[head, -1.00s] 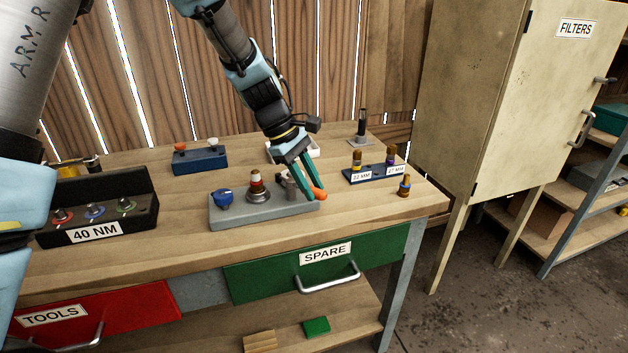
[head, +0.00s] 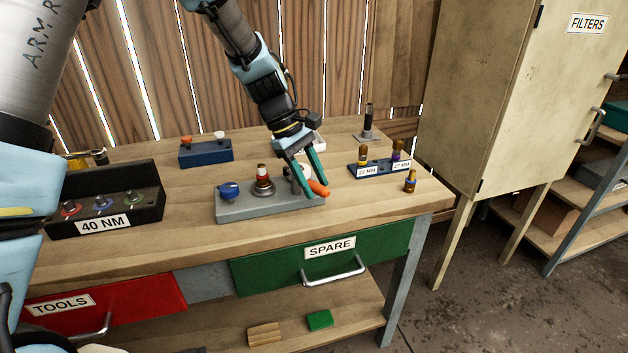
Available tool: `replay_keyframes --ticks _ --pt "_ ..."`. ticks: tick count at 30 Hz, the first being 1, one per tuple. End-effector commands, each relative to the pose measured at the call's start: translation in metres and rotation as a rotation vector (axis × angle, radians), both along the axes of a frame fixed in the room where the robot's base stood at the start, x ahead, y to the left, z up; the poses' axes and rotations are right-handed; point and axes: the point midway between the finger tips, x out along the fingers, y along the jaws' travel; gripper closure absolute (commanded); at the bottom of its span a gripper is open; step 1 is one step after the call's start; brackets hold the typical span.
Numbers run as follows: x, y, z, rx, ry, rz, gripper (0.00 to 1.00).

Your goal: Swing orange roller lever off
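The orange roller (head: 319,188) of the lever shows at the right end of a grey control block (head: 262,207) on the workbench. My gripper (head: 312,188) is low over this end, with its two green fingers spread apart. The roller lies at the fingertips, right of the left finger and just below the right finger's tip. I cannot tell whether a finger touches it. The lever's arm and base are mostly hidden behind the fingers.
A blue holder (head: 367,171) with labelled sockets and a loose socket (head: 410,182) stand right of my gripper. A black "40 NM" box (head: 103,208) is at left, a blue two-button box (head: 206,152) behind. Bare wood lies along the bench's front edge.

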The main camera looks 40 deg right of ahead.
Motion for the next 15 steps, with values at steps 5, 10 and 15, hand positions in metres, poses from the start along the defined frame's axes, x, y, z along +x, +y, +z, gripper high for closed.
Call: replay_keyframes --ticks 5,10,15 --pt "-0.001 -0.001 0.0 -0.001 0.001 0.0 0.41" --pt "-0.001 -0.001 0.001 -0.002 0.001 0.001 0.41" --pt "0.004 0.001 0.011 -0.004 -0.001 0.002 0.41"
